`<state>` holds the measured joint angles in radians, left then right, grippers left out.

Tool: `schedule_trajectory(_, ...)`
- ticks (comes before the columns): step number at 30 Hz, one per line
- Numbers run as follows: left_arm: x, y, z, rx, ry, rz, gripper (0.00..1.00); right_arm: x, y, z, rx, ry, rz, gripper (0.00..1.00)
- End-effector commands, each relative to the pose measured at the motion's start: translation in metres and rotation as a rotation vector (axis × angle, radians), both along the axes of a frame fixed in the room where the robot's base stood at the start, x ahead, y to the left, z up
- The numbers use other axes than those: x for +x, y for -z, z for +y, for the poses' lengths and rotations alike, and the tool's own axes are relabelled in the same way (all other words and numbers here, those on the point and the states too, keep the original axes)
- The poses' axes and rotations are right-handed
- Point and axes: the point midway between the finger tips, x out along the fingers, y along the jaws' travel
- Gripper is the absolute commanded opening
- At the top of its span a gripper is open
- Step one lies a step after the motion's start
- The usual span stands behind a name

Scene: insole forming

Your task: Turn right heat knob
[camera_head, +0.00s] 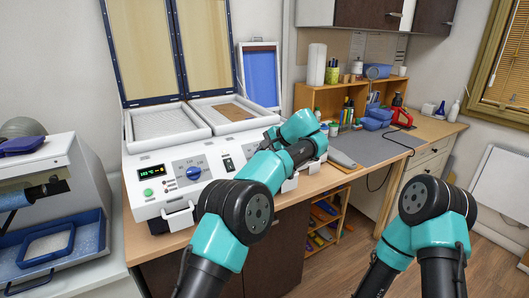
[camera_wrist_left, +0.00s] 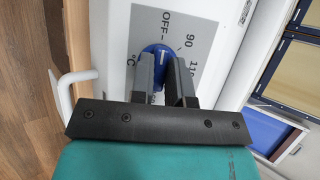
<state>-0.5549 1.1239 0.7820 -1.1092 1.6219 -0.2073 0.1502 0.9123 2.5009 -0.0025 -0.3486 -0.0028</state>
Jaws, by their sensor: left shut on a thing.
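The right heat knob (camera_wrist_left: 156,49) is blue with a white pointer line and sits on a grey dial plate marked OFF, 90 and 110. My left gripper (camera_wrist_left: 162,66) is shut on this knob, with one dark finger on each side of it. In the head view my left arm covers the right knob and the gripper's fingertips. The left heat knob (camera_head: 193,173), also blue, is uncovered on the white machine's front panel (camera_head: 165,208). My right gripper is out of view; only part of my right arm shows.
The panel has a green-lit display (camera_head: 151,171) and a black switch (camera_head: 228,164). Two open framed lids (camera_head: 182,48) stand behind the white trays (camera_head: 165,122). A grey mat (camera_head: 375,147) lies right of the machine. A white handle (camera_wrist_left: 62,95) juts out beside the gripper.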

Motion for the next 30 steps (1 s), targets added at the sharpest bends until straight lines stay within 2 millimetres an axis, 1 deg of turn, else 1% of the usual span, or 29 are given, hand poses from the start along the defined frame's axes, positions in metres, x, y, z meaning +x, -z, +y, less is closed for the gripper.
schedule_trajectory(11, -0.0001, 0.0008, 0.0001, -0.004, -0.005, 0.000, 0.00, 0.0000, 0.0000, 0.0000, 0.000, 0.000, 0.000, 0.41)
schedule_trajectory(12, -0.0001, 0.0008, 0.0001, -0.004, -0.005, 0.000, 0.18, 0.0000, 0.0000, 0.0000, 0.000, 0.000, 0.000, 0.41)
schedule_trajectory(19, 0.0000, 0.0005, 0.0001, -0.003, -0.005, -0.001, 0.40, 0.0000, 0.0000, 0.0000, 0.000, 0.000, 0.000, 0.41)
schedule_trajectory(20, 0.0000, 0.0004, 0.0000, -0.003, -0.005, -0.001, 0.41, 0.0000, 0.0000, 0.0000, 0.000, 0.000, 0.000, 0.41)
schedule_trajectory(30, -0.0010, -0.0026, 0.0007, -0.003, -0.008, -0.003, 0.41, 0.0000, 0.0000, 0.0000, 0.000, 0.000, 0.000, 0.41)
